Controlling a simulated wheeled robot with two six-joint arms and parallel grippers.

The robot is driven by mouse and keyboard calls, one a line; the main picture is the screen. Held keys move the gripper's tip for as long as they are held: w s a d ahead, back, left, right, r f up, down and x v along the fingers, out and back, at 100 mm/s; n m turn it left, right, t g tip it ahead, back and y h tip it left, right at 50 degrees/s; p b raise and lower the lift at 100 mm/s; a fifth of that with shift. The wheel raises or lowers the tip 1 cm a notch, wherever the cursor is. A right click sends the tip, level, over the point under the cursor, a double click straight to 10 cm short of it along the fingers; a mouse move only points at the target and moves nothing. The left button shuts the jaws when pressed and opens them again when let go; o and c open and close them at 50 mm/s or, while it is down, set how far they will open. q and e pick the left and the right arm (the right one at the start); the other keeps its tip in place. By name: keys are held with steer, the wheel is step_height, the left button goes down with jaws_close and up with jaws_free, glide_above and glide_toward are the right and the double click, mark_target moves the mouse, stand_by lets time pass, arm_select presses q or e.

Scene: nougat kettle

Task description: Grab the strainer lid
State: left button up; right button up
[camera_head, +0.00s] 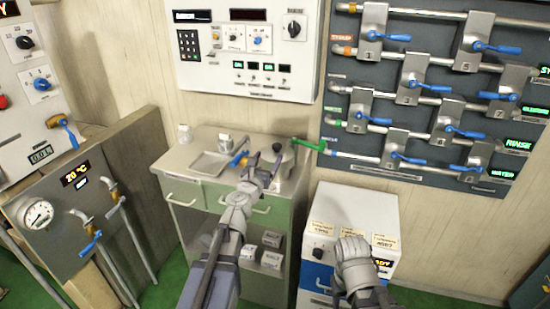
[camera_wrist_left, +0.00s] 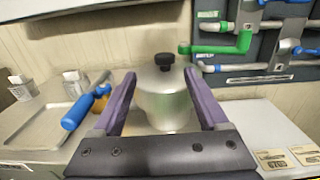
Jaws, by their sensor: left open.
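A silvery metal pot (camera_wrist_left: 165,108) stands on the counter between my left gripper's fingers in the left wrist view. A lid with a black knob (camera_wrist_left: 164,60) sits on top of it; I cannot tell if this is the strainer lid. In the head view the pot (camera_head: 287,160) is just beyond my left gripper (camera_head: 264,165), partly hidden by it. My left gripper (camera_wrist_left: 160,74) is open, with its purple fingers spread to both sides of the pot, and holds nothing. My right arm's grey end (camera_head: 350,250) is over the white cabinet; its jaws do not show clearly.
A blue-handled tool (camera_wrist_left: 78,108) and a metal tray (camera_wrist_left: 32,128) lie left of the pot, with small containers (camera_wrist_left: 75,82) behind. A green pipe (camera_wrist_left: 222,47) sticks out from the valve panel at the pot's right rear. A white cabinet (camera_head: 335,208) stands to the right.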

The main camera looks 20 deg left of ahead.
mark_target(276, 148)
arm_select(q)
steer(key=shift+w+d+r, duration=0.1)
steer(key=shift+w+d, duration=0.05)
steer(key=shift+w, duration=1.15)
steer(key=shift+w+d+r, duration=0.1)
steer(key=shift+w+d, duration=0.1)
steer(key=shift+w, duration=1.15)
steer(key=shift+w+d+r, duration=0.1)
steer(key=shift+w+d, duration=0.05)
steer(key=shift+w, duration=1.15)
steer(key=shift+c, duration=0.3)
jaws_close()
